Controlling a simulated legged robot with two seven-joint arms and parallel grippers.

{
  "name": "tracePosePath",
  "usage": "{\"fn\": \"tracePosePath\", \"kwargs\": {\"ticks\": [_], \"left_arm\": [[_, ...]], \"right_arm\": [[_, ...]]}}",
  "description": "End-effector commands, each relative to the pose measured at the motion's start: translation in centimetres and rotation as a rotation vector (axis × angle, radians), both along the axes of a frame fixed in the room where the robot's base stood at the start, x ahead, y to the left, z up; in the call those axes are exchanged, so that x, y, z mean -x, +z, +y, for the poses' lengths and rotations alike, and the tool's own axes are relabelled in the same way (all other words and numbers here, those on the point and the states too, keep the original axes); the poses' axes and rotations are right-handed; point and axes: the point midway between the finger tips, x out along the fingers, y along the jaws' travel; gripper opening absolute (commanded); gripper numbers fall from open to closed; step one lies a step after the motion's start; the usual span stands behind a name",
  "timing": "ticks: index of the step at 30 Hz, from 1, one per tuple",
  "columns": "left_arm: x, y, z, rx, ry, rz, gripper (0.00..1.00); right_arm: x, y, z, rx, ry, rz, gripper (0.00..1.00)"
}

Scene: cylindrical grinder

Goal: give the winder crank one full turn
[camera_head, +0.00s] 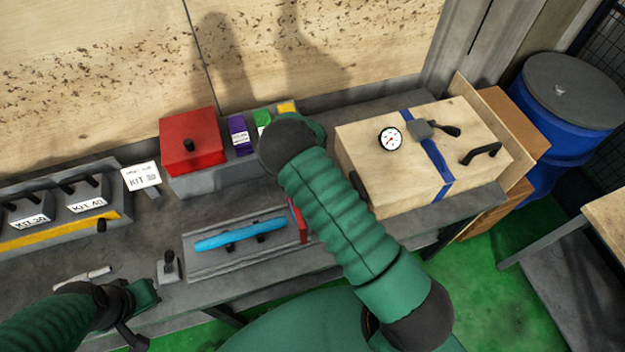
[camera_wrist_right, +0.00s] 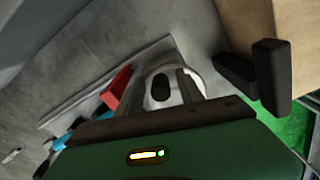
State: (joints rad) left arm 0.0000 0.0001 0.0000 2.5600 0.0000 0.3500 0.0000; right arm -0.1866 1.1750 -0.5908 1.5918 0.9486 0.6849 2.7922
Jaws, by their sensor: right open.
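The winder (camera_head: 420,129), a small grey block with a black-knobbed crank (camera_head: 444,130), sits on a blue strap (camera_head: 432,160) around the pale wooden crate (camera_head: 385,170). The winder does not show in the right wrist view. My right arm crosses the middle of the head view, left of the crate, with its fingers hidden there. In the wrist view my right gripper (camera_wrist_right: 162,85) is open, near a pale round part with a dark slot; I cannot tell what that part is. My left gripper (camera_head: 140,300) is at lower left, far from the crank; its jaw opening is unclear.
The crate has a gauge (camera_head: 390,138) and a black handle (camera_head: 480,153). A red box (camera_head: 190,142), purple and green boxes, and kit bins (camera_head: 85,193) stand on the grey bench. A blue bar (camera_head: 240,234) lies in front. A blue drum (camera_head: 570,110) stands at right.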

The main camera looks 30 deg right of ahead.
Motion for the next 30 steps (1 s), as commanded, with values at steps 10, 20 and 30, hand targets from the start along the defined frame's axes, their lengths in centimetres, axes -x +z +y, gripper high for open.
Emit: {"fn": "tracePosePath", "kwargs": {"ticks": [10,20,30], "left_arm": [[0.0,-2.0,0.0,0.000,0.000,0.000,0.00],[0.0,-3.1,0.0,0.000,0.000,0.000,0.00],[0.0,-3.1,0.0,0.000,0.000,0.000,0.00]], "right_arm": [[-0.3,7.5,0.1,-0.001,0.002,-0.008,0.44],[-0.3,15.4,0.0,-0.001,0.002,-0.001,0.44],[-0.2,16.5,0.0,0.000,-0.001,0.002,0.44]]}}
